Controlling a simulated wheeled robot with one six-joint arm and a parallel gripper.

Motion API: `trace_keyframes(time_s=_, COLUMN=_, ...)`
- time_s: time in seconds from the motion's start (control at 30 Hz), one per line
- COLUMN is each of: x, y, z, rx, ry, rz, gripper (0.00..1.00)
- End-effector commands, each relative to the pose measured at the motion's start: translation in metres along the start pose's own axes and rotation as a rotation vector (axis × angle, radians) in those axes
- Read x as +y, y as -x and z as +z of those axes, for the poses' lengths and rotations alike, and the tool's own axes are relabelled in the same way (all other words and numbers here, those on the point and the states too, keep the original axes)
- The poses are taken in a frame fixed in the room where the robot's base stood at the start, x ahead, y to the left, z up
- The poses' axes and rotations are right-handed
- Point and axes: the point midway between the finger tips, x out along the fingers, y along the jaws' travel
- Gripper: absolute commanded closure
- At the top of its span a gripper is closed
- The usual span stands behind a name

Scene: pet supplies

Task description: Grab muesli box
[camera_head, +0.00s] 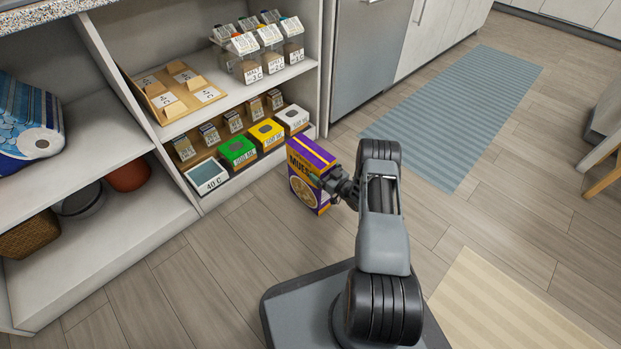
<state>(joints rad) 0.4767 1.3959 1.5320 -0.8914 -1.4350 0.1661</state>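The muesli box (304,188) is purple and yellow with a picture of a bowl on its front. It is outside the shelf, just in front of its right end, and looks held above the floor. My gripper (332,181) is at the right side of the box and appears shut on it. The fingertips are partly hidden against the box.
The shelf unit (321,70) at left holds several small boxes, including a green box (238,150) and a yellow box (267,134). A blue rug (462,112) and a beige rug (490,305) lie on open floor at right.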

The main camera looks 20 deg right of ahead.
Motion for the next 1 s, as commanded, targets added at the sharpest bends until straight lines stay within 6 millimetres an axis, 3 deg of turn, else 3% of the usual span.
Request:
trace_keyframes(time_s=0.07, x=-0.0001, y=0.0001, z=-0.0001, rx=0.000, ry=0.000, rz=0.000, gripper=0.03)
trace_keyframes(time_s=0.87, x=0.0001, y=0.0007, z=0.0004, rx=0.000, ry=0.000, rz=0.000, gripper=0.79)
trace_keyframes(time_s=1.0, x=0.0007, y=0.0003, z=-0.0010, rx=0.003, ry=0.001, rz=0.000, gripper=0.81)
